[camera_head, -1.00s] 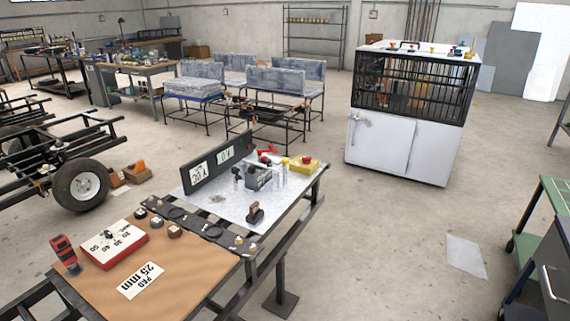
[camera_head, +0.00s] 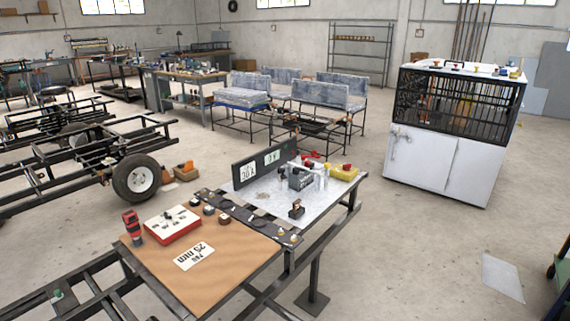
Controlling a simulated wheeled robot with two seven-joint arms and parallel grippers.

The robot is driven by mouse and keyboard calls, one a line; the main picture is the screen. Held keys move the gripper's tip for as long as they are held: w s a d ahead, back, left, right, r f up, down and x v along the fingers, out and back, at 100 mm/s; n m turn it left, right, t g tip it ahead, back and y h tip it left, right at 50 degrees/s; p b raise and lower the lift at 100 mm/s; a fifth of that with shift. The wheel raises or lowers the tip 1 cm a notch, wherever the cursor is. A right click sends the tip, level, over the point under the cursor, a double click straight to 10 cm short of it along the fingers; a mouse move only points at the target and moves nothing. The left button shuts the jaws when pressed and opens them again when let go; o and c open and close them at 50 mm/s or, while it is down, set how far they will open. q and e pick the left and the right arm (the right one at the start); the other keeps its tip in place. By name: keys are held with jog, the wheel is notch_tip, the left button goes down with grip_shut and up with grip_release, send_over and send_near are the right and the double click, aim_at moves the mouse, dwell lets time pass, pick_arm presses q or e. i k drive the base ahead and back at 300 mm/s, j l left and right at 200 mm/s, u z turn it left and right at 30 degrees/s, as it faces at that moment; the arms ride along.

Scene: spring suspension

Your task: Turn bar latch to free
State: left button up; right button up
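A white cabinet (camera_head: 425,158) with a dark barred cage (camera_head: 462,100) on top stands at the right. A small grey fitting that looks like a bar latch (camera_head: 400,138) is at the upper left of the cabinet's left door. It is too small to tell exactly how its bar is turned. The cabinet doors look shut. Neither of my grippers is in view.
A wheeled trailer frame (camera_head: 100,150) stands left. Open floor (camera_head: 400,255) lies between the workbench and cabinet.

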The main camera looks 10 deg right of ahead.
aim_at(327, 165)
jog(key=i+l+u, duration=0.2)
jog(key=u, duration=0.15)
jog(key=i+l+u, duration=0.15)
jog(key=l+u, duration=0.2)
jog(key=i+l+u, duration=0.15)
jog(key=l+u, duration=0.15)
jog(key=l, duration=0.2)
